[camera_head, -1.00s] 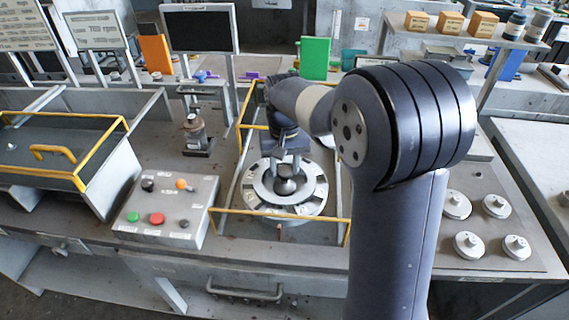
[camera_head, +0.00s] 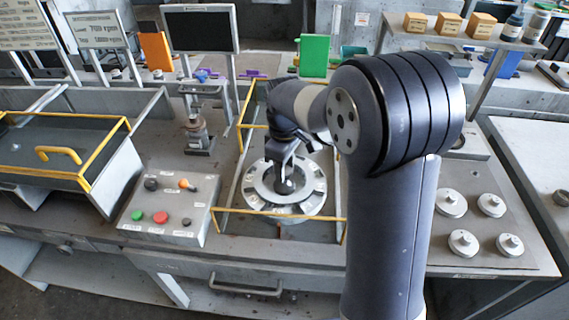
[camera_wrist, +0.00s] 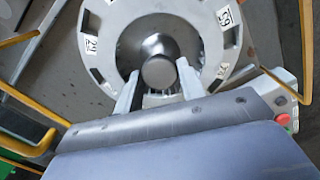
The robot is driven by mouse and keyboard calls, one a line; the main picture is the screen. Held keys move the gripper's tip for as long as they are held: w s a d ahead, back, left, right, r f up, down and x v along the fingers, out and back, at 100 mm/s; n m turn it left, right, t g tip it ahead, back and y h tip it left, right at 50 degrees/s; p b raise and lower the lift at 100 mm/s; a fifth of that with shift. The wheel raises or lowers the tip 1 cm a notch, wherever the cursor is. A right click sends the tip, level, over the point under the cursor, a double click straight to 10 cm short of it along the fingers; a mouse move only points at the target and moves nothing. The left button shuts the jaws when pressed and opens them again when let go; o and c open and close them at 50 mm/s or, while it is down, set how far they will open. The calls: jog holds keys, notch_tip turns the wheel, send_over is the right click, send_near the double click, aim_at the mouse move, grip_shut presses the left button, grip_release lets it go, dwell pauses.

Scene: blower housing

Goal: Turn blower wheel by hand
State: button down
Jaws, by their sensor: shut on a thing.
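The blower wheel (camera_head: 315,198) is a pale ring with dark slots and a dark round hub (camera_head: 285,186) at its centre. It lies flat inside the yellow-edged housing frame (camera_head: 282,214). My gripper (camera_head: 285,170) reaches down over the wheel and is shut on the hub. In the wrist view my two fingers (camera_wrist: 155,82) stand on either side of the grey hub knob (camera_wrist: 159,71). Numbered white labels show on the ring (camera_wrist: 103,60) in that view. My arm hides the right back part of the housing.
A control box (camera_head: 165,208) with green, red and orange controls stands left of the housing. A yellow-railed tray (camera_head: 75,175) is further left. Several round metal weights (camera_head: 463,243) sit at right. A green panel (camera_head: 313,57) and a dark screen (camera_head: 200,31) stand behind.

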jog(key=n, duration=0.6)
jog(key=shift+p, duration=0.35)
jog(key=shift+n, duration=0.3)
jog(key=c, duration=0.9)
grip_release()
jog(key=shift+r, duration=0.1)
notch_tip(320, 180, up, 11)
jog(key=shift+b, duration=0.3)
jog(key=shift+f, duration=0.2)
notch_tip(320, 180, down, 11)
jog(key=shift+r, duration=0.1)
